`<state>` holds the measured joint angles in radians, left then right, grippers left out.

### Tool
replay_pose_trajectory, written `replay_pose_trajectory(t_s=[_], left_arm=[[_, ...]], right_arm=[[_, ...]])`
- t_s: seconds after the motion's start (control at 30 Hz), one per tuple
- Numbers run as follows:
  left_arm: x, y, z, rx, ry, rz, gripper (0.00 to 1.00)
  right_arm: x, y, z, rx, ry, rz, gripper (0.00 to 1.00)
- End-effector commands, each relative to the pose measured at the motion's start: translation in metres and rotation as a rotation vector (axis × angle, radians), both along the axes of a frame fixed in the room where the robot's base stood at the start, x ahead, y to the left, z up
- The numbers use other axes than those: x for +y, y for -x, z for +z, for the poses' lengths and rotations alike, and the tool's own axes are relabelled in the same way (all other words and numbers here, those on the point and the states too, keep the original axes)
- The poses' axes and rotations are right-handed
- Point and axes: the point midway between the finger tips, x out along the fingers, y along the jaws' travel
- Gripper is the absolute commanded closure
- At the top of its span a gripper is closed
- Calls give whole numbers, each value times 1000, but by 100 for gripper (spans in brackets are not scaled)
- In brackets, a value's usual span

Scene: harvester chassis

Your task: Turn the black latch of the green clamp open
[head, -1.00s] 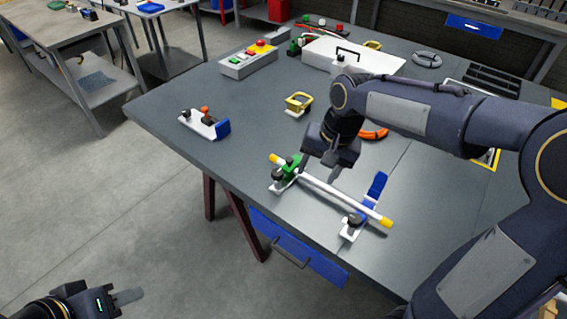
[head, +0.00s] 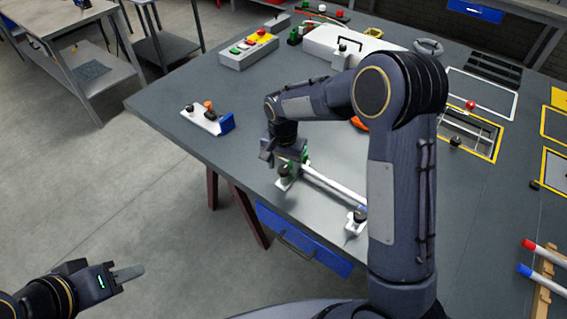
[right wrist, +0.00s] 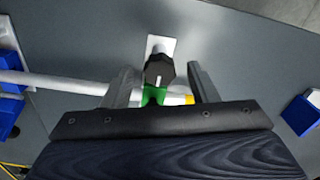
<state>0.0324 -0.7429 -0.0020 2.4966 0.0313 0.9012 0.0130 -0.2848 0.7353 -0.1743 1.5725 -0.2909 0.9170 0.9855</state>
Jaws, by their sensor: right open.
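The green clamp (right wrist: 154,96) grips one end of a white rod (right wrist: 60,84) with a yellow tip and sits on a white base plate (right wrist: 164,45). Its black latch (right wrist: 159,71) stands up over the base, between the two fingers of my right gripper (right wrist: 164,82). The fingers are spread on either side of the clamp, with visible gaps beside the latch. In the head view, my right gripper (head: 284,157) is right above the clamp and partly hides it. My left gripper (head: 128,273) hangs at lower left, away from the table; its jaw opening is unclear.
A second clamp (head: 355,222) holds the rod's other end, partly behind my right arm. A separate white-and-blue clamp (head: 208,120) lies at the table's left. A button box (head: 249,49) and a white case (head: 345,48) stand further back.

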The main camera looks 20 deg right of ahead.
Motion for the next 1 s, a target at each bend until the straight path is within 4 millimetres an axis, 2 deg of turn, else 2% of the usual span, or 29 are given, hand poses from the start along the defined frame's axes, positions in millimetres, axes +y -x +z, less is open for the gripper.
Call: replay_pose_trajectory(t_s=[0.3,0.63,1.0], left_arm=[[0,0,1,0,0,0,64],[0,0,1,0,0,0,64],[0,0,-3,0,0,0,64]], right_arm=[[0,0,-4,-1,-1,0,48],[0,0,-3,-1,-1,0,91],[0,0,-4,-1,-2,64,91]])
